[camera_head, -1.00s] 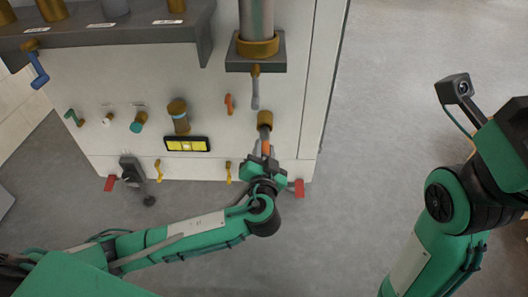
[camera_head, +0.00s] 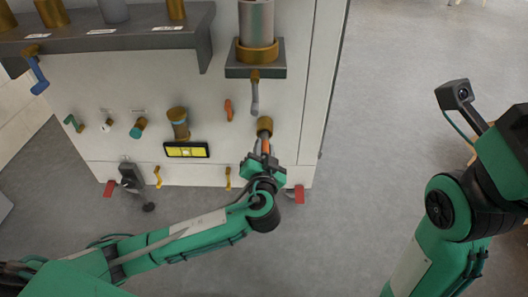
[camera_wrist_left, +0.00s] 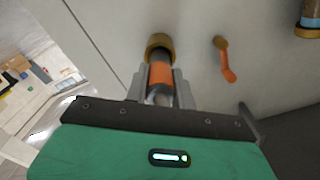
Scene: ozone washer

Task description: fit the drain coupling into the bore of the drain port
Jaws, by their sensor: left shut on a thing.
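The drain coupling is a grey cylinder with an orange band (camera_wrist_left: 160,75); the band also shows in the head view (camera_head: 265,147). My left gripper (camera_head: 264,155) is shut on it; in the left wrist view its grey fingers (camera_wrist_left: 160,88) stand on both sides of the band. The drain port is a brass collar (camera_head: 264,125) low on the white panel, also in the left wrist view (camera_wrist_left: 158,45). The coupling's far end is at the collar's mouth, roughly in line with it. I cannot tell how deep it reaches into the bore. My right gripper is out of view.
An orange handle (camera_wrist_left: 225,60) sticks out of the panel beside the port. A grey lever (camera_head: 254,97) hangs above it. Floor to the right of the cabinet is clear.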

